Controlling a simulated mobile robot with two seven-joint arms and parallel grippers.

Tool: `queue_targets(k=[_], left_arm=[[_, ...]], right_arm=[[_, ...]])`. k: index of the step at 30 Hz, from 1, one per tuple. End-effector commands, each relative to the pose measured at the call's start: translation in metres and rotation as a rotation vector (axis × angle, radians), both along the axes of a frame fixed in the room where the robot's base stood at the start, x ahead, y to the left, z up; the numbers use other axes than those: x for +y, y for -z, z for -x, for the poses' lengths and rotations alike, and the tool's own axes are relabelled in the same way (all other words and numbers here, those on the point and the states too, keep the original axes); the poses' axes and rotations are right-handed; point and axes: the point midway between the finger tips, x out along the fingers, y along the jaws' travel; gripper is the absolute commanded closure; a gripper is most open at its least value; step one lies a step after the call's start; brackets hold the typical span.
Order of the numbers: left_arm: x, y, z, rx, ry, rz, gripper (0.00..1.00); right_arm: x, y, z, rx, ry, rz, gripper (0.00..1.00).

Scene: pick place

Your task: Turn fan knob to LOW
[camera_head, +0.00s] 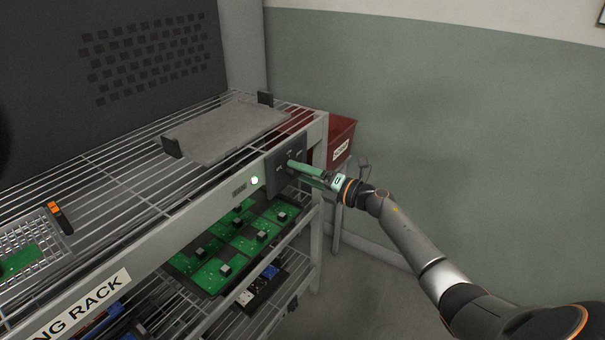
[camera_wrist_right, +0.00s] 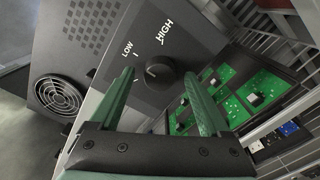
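The fan knob (camera_wrist_right: 160,72) is a round black dial on a dark panel (camera_wrist_right: 181,42). The word LOW (camera_wrist_right: 127,49) is printed to its upper left and HIGH (camera_wrist_right: 164,31) above it. Which mark the knob points to is too small to tell. My right gripper (camera_wrist_right: 160,80) has green fingers, open, one on each side of the knob in the wrist view; I cannot tell whether they touch it. In the head view my right gripper (camera_head: 293,169) is at the panel on the rack's front end and hides the knob. My left gripper is not in view.
A wire rack shelf (camera_head: 110,185) carries a grey plate (camera_head: 225,132). Green circuit boards (camera_head: 240,240) lie on the shelf below. A red bin (camera_head: 340,135) stands behind the rack's end. A fan grille (camera_wrist_right: 58,94) is left of the panel. The floor at right is clear.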

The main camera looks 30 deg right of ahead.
Motion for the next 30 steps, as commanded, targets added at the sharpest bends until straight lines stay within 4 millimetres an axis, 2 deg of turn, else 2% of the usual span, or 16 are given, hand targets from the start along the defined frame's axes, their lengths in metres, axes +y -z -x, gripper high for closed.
queue_targets(k=[7, 11, 24, 30], left_arm=[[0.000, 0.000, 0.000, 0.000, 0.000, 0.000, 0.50], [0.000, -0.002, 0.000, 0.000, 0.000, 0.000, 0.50], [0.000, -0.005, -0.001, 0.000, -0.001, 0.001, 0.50], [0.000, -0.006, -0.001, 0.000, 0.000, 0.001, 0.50]], right_arm=[[-0.001, 0.000, 0.002, 0.000, 0.000, 0.000, 0.20], [-0.005, 0.000, 0.011, 0.001, 0.001, 0.003, 0.20], [-0.033, 0.001, 0.081, 0.004, 0.000, 0.002, 0.20], [-0.043, 0.001, 0.105, 0.002, 0.000, 0.001, 0.20]])
